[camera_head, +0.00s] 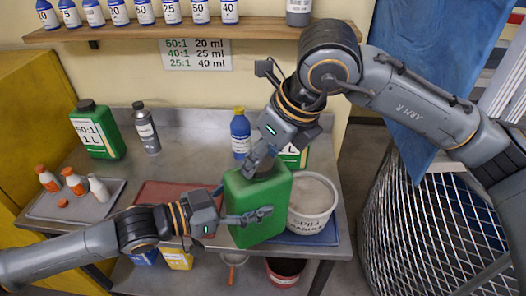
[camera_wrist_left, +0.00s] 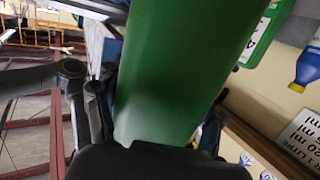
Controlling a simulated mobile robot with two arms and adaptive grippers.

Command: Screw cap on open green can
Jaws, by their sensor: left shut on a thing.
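A large green can (camera_head: 262,210) stands tilted slightly at the front right of the bench, and its green side fills the middle of the left wrist view (camera_wrist_left: 185,70). My left gripper (camera_head: 240,204) is shut on this can, with a finger across its front face; a dark finger also shows beside it in the left wrist view (camera_wrist_left: 85,100). My right gripper (camera_head: 250,170) points down at the can's top. It covers the can's mouth, so I cannot see a cap there, nor whether its fingers are open or shut.
A labelled green can (camera_head: 97,132) with a black cap, a grey bottle (camera_head: 146,130) and a blue bottle (camera_head: 240,135) stand behind. A white bucket (camera_head: 312,205) is close on the right. A tray (camera_head: 100,207) holds small bottles and an orange cap (camera_head: 62,203). A wire cage (camera_head: 430,235) stands right.

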